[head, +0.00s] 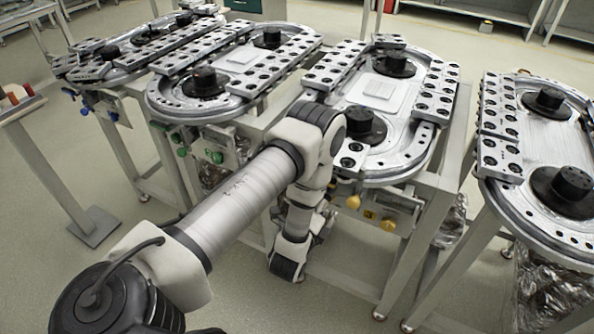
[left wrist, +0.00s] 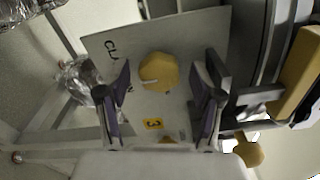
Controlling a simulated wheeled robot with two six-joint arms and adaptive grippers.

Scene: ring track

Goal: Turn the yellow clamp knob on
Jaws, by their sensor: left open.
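Two yellow knobs, one on the left (head: 353,202) and one on the right (head: 388,224), sit on the front of the middle ring-track table, with a small yellow label between them. In the left wrist view a rounded yellow knob (left wrist: 158,72) stands on a grey plate with partly hidden lettering starting "CL". My left gripper (left wrist: 167,76) is open. Its two fingers lie on either side of this knob with gaps, and no contact shows. In the head view the fingers are hard to make out. My right gripper is not in view.
The left wrist view shows a yellow label with a 3 (left wrist: 153,124), another yellow knob (left wrist: 248,150) at lower right and a yellow block (left wrist: 298,72) at the right edge. Table legs and wrapped bundles stand nearby. Green knobs (head: 216,157) are on the neighbouring table.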

